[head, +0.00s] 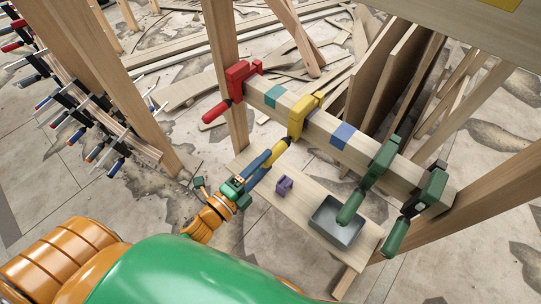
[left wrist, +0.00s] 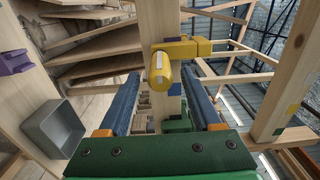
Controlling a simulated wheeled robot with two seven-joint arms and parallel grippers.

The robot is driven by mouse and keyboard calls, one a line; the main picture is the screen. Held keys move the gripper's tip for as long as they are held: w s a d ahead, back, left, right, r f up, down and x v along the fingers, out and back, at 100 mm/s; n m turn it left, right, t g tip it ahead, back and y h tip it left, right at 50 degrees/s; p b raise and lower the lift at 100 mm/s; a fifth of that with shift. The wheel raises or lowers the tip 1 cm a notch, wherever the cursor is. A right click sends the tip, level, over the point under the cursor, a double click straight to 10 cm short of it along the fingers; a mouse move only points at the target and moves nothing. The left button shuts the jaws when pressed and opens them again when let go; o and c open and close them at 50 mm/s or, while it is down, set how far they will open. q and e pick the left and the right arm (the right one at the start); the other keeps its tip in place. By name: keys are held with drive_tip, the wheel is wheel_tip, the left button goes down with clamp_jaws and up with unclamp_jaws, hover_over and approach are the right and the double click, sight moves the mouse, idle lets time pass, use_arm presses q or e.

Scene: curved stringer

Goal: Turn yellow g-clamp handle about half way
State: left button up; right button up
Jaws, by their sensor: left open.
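The yellow g-clamp (head: 297,117) is on the wooden beam (head: 318,125), between the teal and blue marks. Its yellow handle (head: 281,147) points down and left toward my left gripper (head: 262,164). In the left wrist view the handle (left wrist: 160,77) shows end-on, just past the tips and between the two blue fingers of the left gripper (left wrist: 165,82). The left gripper is open, with a wide gap around the line of the handle. I cannot tell whether either finger touches it. My right gripper is not in view.
A red clamp (head: 238,77) is left on the beam, and green clamps (head: 376,165) are at its right. Below, a board (head: 290,209) carries a grey tray (head: 336,222) and a small purple clamp (head: 284,184). A rack of clamps (head: 75,115) stands left.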

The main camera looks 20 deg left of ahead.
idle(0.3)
use_arm(q)
drive_tip(key=a+f+n+g+y, duration=0.35)
drive_tip(key=a+n+y, duration=0.3)
drive_tip(key=n, duration=0.55)
drive_tip(key=s+d+f+n+g, duration=0.1)
drive_tip(key=s+d+n+g, duration=0.1)
drive_tip(key=s+n+g, duration=0.4)
drive_tip(key=s+d+f+n+g, duration=0.2)
drive_tip(key=s+g, duration=0.2)
drive_tip(key=s, duration=0.5)
wheel_tip(320, 180, down, 10)
drive_tip(key=s+g+p, duration=0.1)
drive_tip(key=s+p, duration=0.1)
drive_tip(key=p, duration=0.4)
drive_tip(key=s+a+f+g+p, duration=0.1)
drive_tip(key=s+f+p, duration=0.4)
drive_tip(key=s, duration=0.7)
drive_tip(key=shift+a+f, duration=0.25)
drive_tip(key=shift+a, duration=0.4)
drive_tip(key=shift+g, duration=0.25)
